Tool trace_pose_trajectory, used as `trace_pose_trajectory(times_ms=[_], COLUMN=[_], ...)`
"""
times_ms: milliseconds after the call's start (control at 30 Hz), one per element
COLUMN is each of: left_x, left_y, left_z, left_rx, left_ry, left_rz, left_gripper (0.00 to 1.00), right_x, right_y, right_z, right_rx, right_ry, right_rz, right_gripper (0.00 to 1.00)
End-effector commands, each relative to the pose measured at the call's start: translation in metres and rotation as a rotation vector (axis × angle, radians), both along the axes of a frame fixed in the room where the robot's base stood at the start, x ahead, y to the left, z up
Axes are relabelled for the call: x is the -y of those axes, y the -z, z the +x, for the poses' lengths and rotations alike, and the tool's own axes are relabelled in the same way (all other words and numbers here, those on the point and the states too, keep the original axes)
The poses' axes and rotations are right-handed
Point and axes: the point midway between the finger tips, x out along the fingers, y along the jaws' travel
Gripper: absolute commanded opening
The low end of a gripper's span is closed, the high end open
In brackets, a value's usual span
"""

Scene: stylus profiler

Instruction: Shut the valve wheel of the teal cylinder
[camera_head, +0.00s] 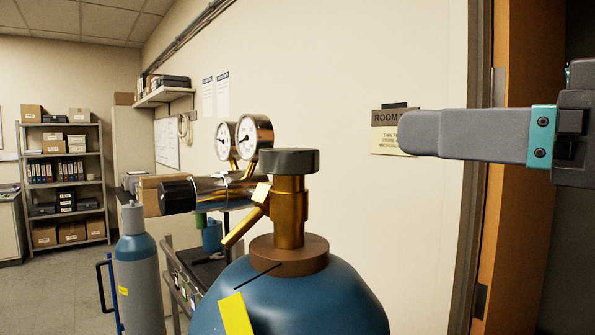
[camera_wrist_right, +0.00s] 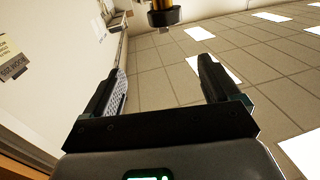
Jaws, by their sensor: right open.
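The teal cylinder (camera_head: 300,305) stands upright at the bottom middle of the head view, its lower part out of frame. Its dark valve wheel (camera_head: 289,161) sits on top of a brass valve stem (camera_head: 289,212). My right gripper (camera_head: 418,133) is to the right of the wheel, pointing left at about its height in the picture, with a clear gap between them. In the right wrist view the gripper (camera_wrist_right: 162,68) is open and empty. The valve wheel (camera_wrist_right: 165,16) shows at the top edge, beyond the fingertips. My left gripper is out of view.
A regulator with two gauges (camera_head: 254,137) and a black knob (camera_head: 177,197) juts left from the valve. A second, smaller cylinder (camera_head: 136,275) and a cart (camera_head: 182,285) stand behind at left. The wall with a room sign (camera_head: 385,138) and a wooden door (camera_head: 515,240) are at right.

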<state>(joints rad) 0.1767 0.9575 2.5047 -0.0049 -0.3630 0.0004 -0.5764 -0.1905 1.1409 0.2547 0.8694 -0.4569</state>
Motion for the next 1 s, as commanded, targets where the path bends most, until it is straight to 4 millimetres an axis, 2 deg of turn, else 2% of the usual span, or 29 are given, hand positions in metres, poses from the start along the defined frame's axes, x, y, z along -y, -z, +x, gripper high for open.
trace_pose_trajectory(times_ms=[33, 100, 233, 367, 800, 1000], left_x=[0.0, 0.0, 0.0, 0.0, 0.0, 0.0], left_y=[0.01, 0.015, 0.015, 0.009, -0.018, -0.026], left_z=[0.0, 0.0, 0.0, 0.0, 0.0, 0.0], left_rx=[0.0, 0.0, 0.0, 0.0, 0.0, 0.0], left_ry=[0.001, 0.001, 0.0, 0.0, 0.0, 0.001], left_rz=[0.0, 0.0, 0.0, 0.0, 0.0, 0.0], left_gripper=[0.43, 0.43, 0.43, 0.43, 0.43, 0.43], right_x=[-0.009, -0.02, -0.031, -0.046, -0.119, -0.139], right_y=[0.011, 0.019, 0.02, 0.018, 0.017, 0.018], right_z=[0.003, 0.005, 0.007, 0.019, 0.086, 0.106], right_rx=[-0.004, -0.011, -0.014, -0.015, -0.015, -0.013], right_ry=[-0.013, -0.028, -0.037, -0.038, -0.037, -0.036], right_rz=[-0.006, -0.014, -0.018, -0.02, -0.019, -0.018], right_gripper=[0.9, 0.9, 0.9, 0.9, 0.9, 0.9])
